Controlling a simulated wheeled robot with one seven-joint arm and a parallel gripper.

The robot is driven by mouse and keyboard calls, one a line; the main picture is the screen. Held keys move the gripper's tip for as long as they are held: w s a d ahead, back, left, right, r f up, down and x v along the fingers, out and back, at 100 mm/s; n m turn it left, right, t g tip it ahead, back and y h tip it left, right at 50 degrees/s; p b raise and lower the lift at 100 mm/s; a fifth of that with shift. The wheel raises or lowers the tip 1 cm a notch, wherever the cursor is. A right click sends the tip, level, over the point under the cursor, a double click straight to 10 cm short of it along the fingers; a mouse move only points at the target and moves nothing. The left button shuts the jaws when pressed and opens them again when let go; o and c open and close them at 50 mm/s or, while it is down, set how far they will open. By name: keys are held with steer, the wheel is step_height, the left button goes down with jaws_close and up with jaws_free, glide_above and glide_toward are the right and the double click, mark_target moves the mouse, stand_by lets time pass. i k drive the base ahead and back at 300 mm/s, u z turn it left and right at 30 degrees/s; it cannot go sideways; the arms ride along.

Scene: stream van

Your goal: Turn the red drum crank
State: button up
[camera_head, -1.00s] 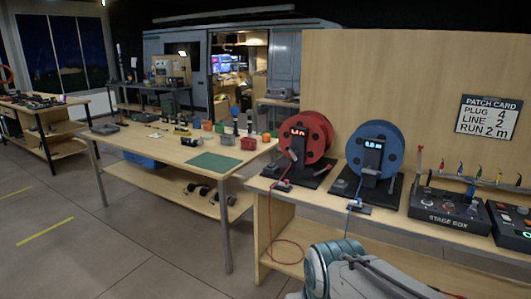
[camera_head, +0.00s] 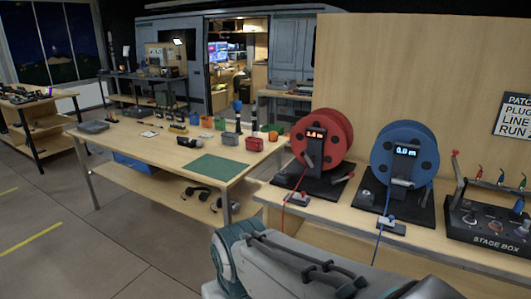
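The red drum (camera_head: 334,128) stands on a black base at the left end of the right-hand bench, with a small lit display (camera_head: 315,134) on its front post. I cannot tell which of these is the crank. A red cable (camera_head: 291,205) hangs from the base over the bench edge. A grey link of my arm fills the bottom middle. My gripper is out of view.
A blue drum (camera_head: 420,146) reading 0.0 m stands right of the red one. A stage box (camera_head: 482,222) with coloured plugs is farther right. A patch card (camera_head: 515,116) is partly cut off. A table (camera_head: 120,140) with a green mat (camera_head: 212,166) is left; floor is clear at far left.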

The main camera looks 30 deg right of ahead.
mark_target(310, 160)
steer(key=z, duration=0.4)
steer(key=i, duration=0.7)
steer(key=z, duration=1.1)
steer(key=i, duration=0.35)
steer(key=z, duration=0.4)
